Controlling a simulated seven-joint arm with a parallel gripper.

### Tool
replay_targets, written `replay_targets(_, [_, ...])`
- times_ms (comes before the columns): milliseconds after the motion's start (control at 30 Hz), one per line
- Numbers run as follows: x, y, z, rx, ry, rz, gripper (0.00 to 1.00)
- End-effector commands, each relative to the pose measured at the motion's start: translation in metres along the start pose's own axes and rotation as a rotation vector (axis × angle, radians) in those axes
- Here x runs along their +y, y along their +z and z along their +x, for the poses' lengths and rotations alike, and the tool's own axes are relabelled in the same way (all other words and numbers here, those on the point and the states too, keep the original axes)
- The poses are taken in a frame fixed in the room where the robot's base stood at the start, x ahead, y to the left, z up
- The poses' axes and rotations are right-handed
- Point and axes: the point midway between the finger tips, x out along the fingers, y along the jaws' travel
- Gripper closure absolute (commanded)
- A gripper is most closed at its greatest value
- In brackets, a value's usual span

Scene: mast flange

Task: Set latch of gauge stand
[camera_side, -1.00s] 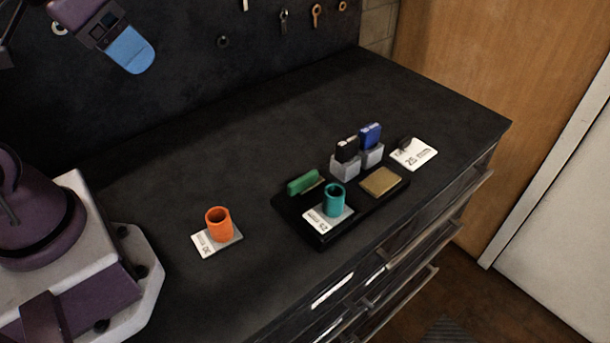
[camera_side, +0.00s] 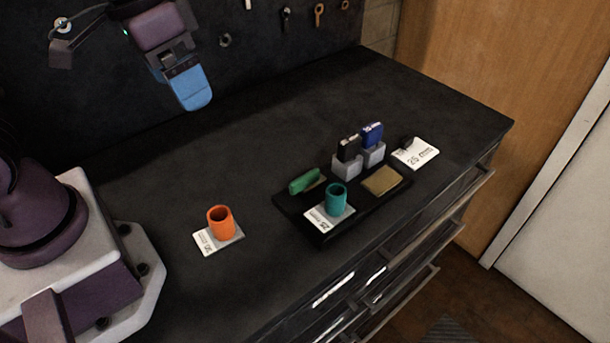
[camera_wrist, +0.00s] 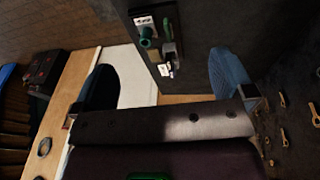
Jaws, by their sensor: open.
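My gripper (camera_side: 193,100) hangs high at the upper left in the side view, well above the worktop and far from the tray. In the wrist view its two blue fingers stand wide apart (camera_wrist: 163,65) with nothing between them. A black tray (camera_side: 318,240) holds a teal cup (camera_side: 336,199) on a white label plate, a green piece (camera_side: 305,181) and a flat tan block (camera_side: 382,181). Behind it, a black piece (camera_side: 349,148) and a blue piece (camera_side: 372,134) stand upright in grey blocks. I cannot tell which part is the gauge stand's latch.
An orange cup (camera_side: 220,222) on a labelled plate stands left of the tray. A "25 mm" plate (camera_side: 416,153) with a small dark piece lies at the right. Small tools (camera_side: 319,14) hang on the back wall. The worktop's left middle is clear.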

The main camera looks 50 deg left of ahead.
Motion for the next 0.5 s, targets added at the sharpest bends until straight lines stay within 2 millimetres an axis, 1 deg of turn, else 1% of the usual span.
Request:
replay_targets(33, [0.004, -0.009, 0.014, -0.059, 0.01, -0.042, 0.0])
replay_targets(167, [0.012, -0.03, 0.048, -0.17, 0.004, -0.215, 0.0])
replay_targets(233, [0.015, -0.042, 0.068, -0.217, -0.021, -0.329, 0.0])
replay_targets(367, [0.017, -0.064, 0.106, -0.263, -0.103, -0.567, 0.0])
replay_targets(400, [0.017, -0.071, 0.117, -0.264, -0.133, -0.643, 0.0])
replay_targets(500, [0.015, -0.087, 0.143, -0.245, -0.206, -0.832, 0.0])
